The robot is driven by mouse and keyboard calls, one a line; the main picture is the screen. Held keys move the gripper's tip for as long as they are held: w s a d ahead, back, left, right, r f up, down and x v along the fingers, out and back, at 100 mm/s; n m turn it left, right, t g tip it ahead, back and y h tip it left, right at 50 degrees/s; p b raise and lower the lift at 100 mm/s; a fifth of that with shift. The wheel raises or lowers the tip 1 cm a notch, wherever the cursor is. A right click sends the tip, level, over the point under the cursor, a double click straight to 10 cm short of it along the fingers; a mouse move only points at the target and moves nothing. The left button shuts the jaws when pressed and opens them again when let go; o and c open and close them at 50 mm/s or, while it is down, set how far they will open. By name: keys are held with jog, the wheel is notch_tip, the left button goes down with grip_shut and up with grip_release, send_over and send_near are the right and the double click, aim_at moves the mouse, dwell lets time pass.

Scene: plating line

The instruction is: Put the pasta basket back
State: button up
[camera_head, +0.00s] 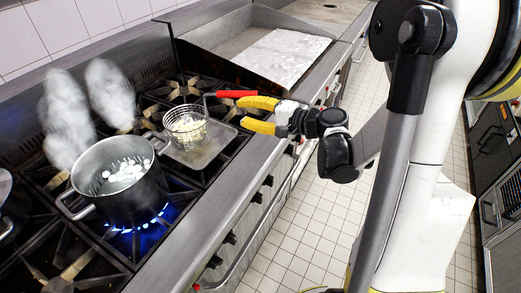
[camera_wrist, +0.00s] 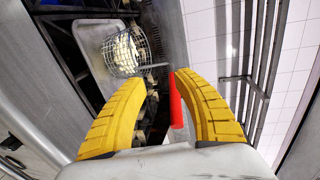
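The pasta basket (camera_head: 186,125) is a wire mesh basket with pale food in it. It sits upright on a shallow metal tray (camera_head: 199,155) on the stove. Its red handle (camera_head: 238,94) sticks out to the right, towards my gripper (camera_head: 246,113). In the wrist view the basket (camera_wrist: 126,51) is ahead, and the red handle (camera_wrist: 176,108) lies between my yellow fingers, closer to the right one. My gripper (camera_wrist: 160,80) is open, with a wide gap between its fingertips. Whether a finger touches the handle I cannot tell.
A steaming pot (camera_head: 118,179) with white pieces in it stands over a blue flame, left of the tray. A flat griddle (camera_head: 275,57) with a raised side wall lies behind the basket. Tiled floor (camera_head: 300,225) is open right of the stove front.

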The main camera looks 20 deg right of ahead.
jog(key=s+a+n+g+h, duration=0.5)
jog(key=s+a, duration=0.3)
jog(key=s, duration=0.3)
jog(key=s+d+n+h, duration=0.3)
jog(key=s+n, duration=0.3)
jog(key=s, duration=0.5)
jog(key=shift+s+f+n+g+h, duration=0.2)
jog(key=shift+f+n+g+h, duration=0.1)
jog(key=shift+g+h, duration=0.15)
jog(key=shift+d, duration=0.1)
